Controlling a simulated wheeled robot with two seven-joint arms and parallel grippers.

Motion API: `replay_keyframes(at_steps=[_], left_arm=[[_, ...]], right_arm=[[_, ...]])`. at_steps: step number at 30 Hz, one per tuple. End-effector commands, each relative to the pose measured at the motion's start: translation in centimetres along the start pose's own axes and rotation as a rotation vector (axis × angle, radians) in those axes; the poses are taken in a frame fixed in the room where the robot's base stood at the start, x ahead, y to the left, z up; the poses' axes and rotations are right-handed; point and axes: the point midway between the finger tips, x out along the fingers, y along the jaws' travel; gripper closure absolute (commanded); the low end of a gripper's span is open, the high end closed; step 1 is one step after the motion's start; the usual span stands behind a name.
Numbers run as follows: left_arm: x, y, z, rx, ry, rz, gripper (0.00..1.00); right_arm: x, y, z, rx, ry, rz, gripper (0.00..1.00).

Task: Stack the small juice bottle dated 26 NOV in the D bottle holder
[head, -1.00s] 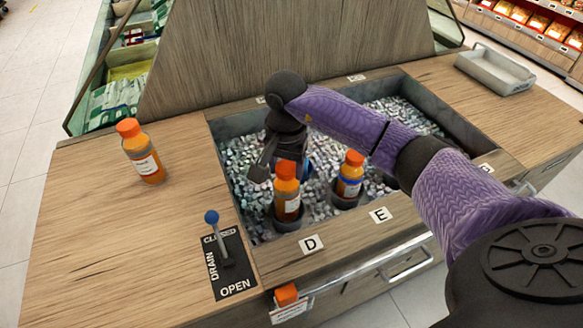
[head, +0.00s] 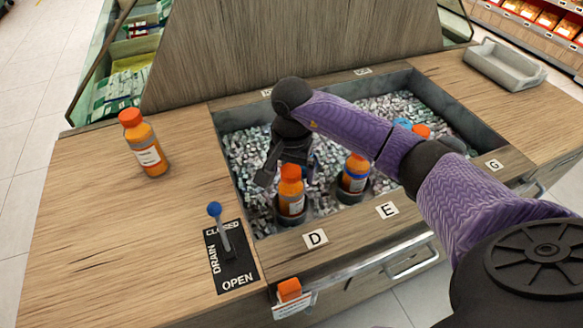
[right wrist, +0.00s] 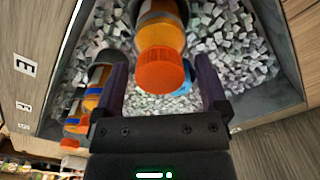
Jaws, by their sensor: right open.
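A small orange juice bottle (head: 291,197) with an orange cap stands upright in the D bottle holder (head: 291,218), behind the D label. My right gripper (head: 286,168) is over it, pointing down and open. In the right wrist view, a bottle's orange cap (right wrist: 162,78) shows between the two spread fingers, with space on both sides. I cannot tell whether the fingers touch it. A similar bottle (head: 355,172) stands in the E holder. Another bottle (head: 143,148) stands upright on the left counter. The dates are too small to read. My left gripper is not in view.
The holders sit in a sunken bin of ice (head: 245,150) with a raised rim. A drain lever (head: 221,228) stands on the left counter, and an empty grey tray (head: 503,66) lies at back right. My right arm crosses the bin, with orange and blue caps (head: 421,130) behind it.

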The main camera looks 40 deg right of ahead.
Motion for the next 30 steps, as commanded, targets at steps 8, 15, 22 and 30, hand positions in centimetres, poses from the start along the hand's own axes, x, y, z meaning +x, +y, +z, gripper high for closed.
replay_keyframes(at_steps=[8,15,22,30], left_arm=[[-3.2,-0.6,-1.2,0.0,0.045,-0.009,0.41],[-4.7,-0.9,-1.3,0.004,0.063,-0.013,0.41],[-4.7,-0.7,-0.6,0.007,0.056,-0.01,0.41],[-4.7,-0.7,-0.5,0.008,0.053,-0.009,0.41]], right_arm=[[-7.3,-0.1,-0.1,0.0,0.007,-0.007,0.07],[-12.1,0.0,0.0,0.001,0.002,-0.003,0.07],[-12.6,0.0,0.0,0.0,0.0,0.0,0.07],[-12.6,0.0,0.0,0.0,0.0,0.0,0.07]])
